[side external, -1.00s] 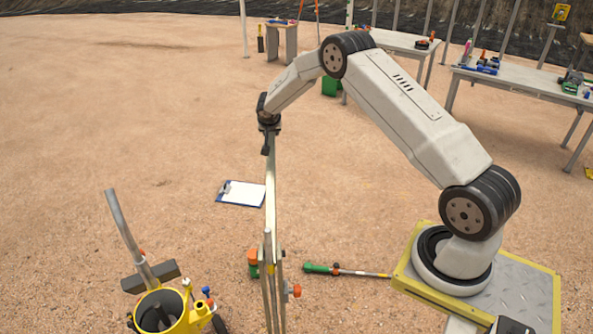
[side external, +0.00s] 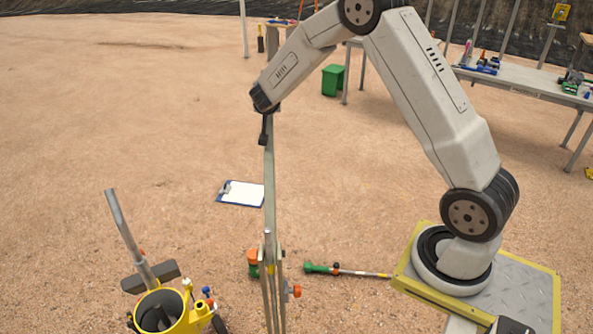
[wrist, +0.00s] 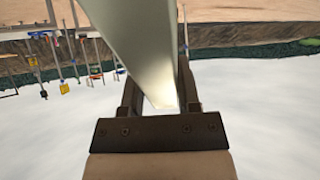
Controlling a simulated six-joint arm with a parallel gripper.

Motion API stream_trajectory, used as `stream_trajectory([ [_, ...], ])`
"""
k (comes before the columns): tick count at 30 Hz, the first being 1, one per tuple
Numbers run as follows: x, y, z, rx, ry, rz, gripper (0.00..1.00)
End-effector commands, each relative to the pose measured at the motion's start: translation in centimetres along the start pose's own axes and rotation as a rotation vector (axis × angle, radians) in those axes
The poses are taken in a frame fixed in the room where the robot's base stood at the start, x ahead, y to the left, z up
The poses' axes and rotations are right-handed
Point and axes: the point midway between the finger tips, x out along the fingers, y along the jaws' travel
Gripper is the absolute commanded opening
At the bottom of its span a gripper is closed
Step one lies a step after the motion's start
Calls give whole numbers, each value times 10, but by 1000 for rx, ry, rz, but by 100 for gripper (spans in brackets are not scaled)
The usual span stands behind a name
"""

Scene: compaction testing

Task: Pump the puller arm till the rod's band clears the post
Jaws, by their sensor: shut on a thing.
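The puller arm (side external: 269,190) is a long, pale metal bar standing nearly upright from the puller's post (side external: 276,306) at the bottom middle of the side view. My gripper (side external: 264,132) is shut on the upper end of this bar. In the wrist view, the bar (wrist: 132,40) runs between the fingers of my gripper (wrist: 160,96). A grey rod (side external: 267,246) stands among the post's uprights. A small yellow mark (side external: 270,269) shows there; I cannot tell whether it clears the post.
A green-handled tool (side external: 338,270) lies right of the post. A clipboard (side external: 242,193) lies behind it. A green bin (side external: 333,80) and tables (side external: 525,82) stand farther back. Open ground lies at left.

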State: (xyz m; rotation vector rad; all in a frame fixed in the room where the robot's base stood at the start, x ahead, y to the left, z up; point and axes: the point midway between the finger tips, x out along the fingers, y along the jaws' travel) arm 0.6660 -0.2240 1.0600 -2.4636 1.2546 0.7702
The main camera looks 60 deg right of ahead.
Motion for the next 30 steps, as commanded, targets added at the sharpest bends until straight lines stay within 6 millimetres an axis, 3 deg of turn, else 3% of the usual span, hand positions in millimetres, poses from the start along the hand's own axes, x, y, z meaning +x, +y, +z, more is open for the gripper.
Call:
stream_trajectory([
  [15,-67,0,-14,0,172,-1,0],
  [30,-79,0,-15,1,202,1,0],
])
